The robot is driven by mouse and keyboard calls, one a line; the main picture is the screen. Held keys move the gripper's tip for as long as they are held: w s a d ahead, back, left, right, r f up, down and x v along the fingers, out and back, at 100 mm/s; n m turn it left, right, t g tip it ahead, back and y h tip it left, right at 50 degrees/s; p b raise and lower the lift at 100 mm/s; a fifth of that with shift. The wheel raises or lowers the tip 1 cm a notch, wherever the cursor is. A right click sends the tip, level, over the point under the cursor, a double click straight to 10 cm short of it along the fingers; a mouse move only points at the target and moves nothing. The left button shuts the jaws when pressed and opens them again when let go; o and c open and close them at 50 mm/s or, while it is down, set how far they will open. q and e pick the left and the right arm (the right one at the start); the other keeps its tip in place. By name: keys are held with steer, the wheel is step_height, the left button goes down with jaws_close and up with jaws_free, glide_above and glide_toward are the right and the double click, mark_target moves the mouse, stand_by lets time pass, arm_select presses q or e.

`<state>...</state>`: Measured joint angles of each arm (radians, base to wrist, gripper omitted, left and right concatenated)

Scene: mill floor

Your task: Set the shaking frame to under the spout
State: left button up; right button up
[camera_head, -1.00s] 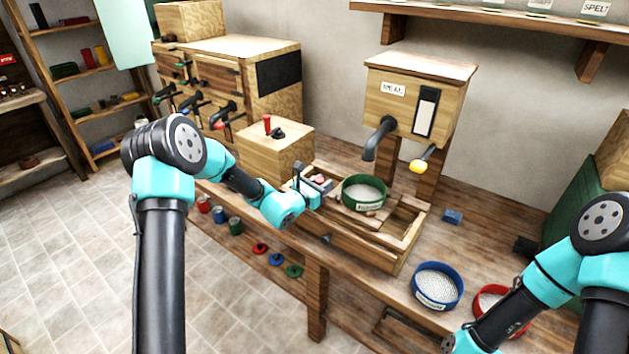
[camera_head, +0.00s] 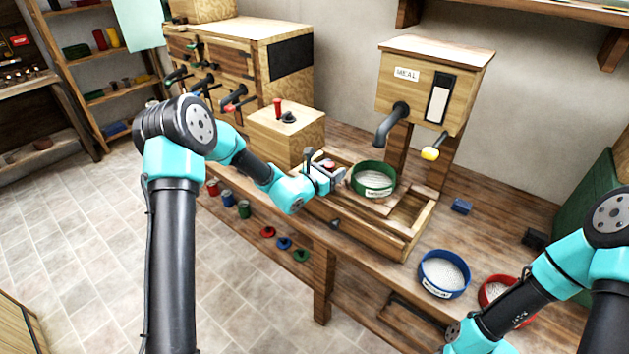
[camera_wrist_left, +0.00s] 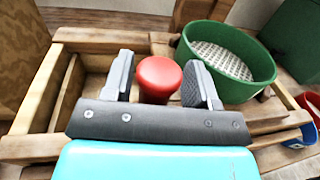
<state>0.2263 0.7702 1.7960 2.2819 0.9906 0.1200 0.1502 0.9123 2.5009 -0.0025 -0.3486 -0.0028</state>
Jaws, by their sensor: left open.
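The shaking frame (camera_head: 385,204) is a wooden slide in a railed tray (camera_head: 410,247) on the bench, carrying a green-rimmed sieve (camera_head: 373,180). The black spout (camera_head: 391,125) comes out of the wooden meal box (camera_head: 432,85), above and right of the sieve. A red round knob (camera_wrist_left: 158,76) at the frame's left end stands between the fingers of my left gripper (camera_head: 326,164). In the left wrist view the open fingers flank the knob, with a gap visible on each side. The sieve (camera_wrist_left: 228,62) is right of the fingers there. My right gripper is out of view.
A blue sieve (camera_head: 444,273) and a red sieve (camera_head: 493,291) stand on the bench at right, near my right arm. A small blue block (camera_head: 461,206) lies behind them. A wooden box with a red lever (camera_head: 278,107) stands left of the tray.

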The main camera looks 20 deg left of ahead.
arm_select(q)
steer(key=v, duration=1.7)
steer(key=shift+f, duration=0.1)
steer(key=s+d+f+m+g+h, duration=0.3)
steer(key=s+d+f+m+g, duration=0.55)
steer(key=s+f+g, duration=0.35)
steer(key=s+a+f+m+g+y, duration=0.4)
steer(key=s+f+m+g+y, duration=0.2)
steer(key=s+f+m, duration=0.7)
steer(key=w+f+m+t, duration=0.1)
steer(key=m, duration=0.1)
steer(key=w+m+t+y, duration=0.1)
steer(key=m, duration=0.1)
steer(key=w+f+m+t, duration=0.1)
steer(key=m, duration=0.2)
steer(key=shift+w+d+f+y, duration=0.3)
steer(key=shift+f, duration=0.1)
